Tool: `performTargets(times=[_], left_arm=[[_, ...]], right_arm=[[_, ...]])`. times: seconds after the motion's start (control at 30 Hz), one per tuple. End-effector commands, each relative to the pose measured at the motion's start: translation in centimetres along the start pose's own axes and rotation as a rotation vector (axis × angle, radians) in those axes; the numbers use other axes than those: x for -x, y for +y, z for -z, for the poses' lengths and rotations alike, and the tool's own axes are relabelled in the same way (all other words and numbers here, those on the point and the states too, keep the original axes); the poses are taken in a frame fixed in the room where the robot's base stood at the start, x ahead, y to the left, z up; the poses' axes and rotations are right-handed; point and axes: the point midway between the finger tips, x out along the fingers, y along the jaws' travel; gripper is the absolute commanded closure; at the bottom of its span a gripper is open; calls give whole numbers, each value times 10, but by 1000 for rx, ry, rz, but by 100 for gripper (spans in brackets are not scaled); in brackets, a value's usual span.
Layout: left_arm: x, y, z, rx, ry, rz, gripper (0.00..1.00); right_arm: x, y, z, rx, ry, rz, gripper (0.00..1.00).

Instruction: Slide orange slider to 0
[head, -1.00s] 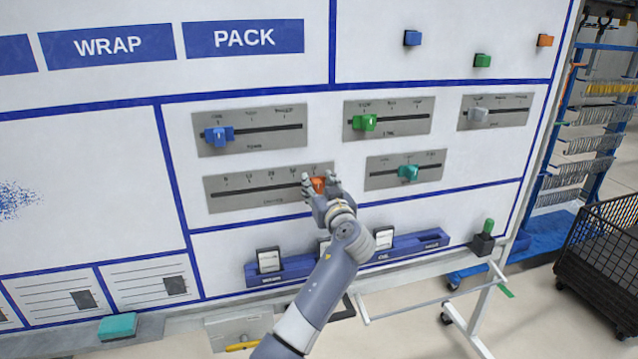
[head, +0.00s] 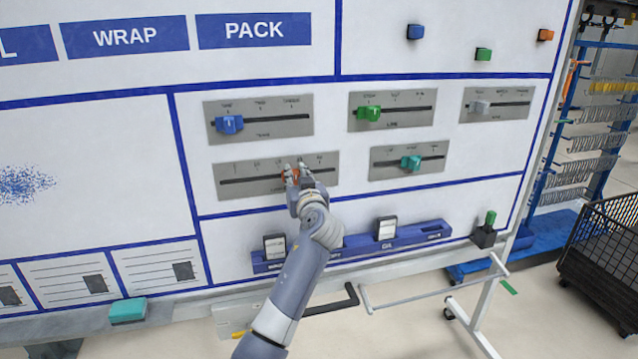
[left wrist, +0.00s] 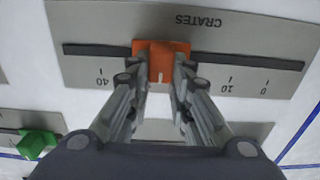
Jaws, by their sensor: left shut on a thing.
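The orange slider (head: 287,175) sits on the slot of the lower-left grey plate (head: 235,169), near the middle of the scale. My left gripper (head: 298,177) is shut on it, partly covering it. In the left wrist view the orange slider (left wrist: 161,61) shows upside down between the fingers (left wrist: 161,77), on the plate marked CRATES (left wrist: 225,35). The 0 mark is near the slot's right end there and 40 is to the left. The slider stands between the 10 and 40 marks; the fingers hide the numbers nearest it. My right gripper is not in view.
Above is a blue slider (head: 229,124); to the right are green (head: 369,113), teal (head: 411,163) and grey (head: 480,107) ones on their own plates. A blue card rail (head: 350,247) runs below. The slot left of the orange slider is clear.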

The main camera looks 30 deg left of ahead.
Motion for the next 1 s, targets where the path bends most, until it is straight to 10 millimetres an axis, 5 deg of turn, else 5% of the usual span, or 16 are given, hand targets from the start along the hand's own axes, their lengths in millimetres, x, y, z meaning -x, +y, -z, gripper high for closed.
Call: performTargets(times=[0.3, 0.5, 1.0], left_arm=[[-1, -90, 1, -1, 0, -1, 100], [-1, -129, 1, -2, -1, -1, 100], [-2, -152, 0, -1, -1, 0, 100]], right_arm=[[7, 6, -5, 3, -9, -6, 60], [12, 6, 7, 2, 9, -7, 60], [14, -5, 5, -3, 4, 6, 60]])
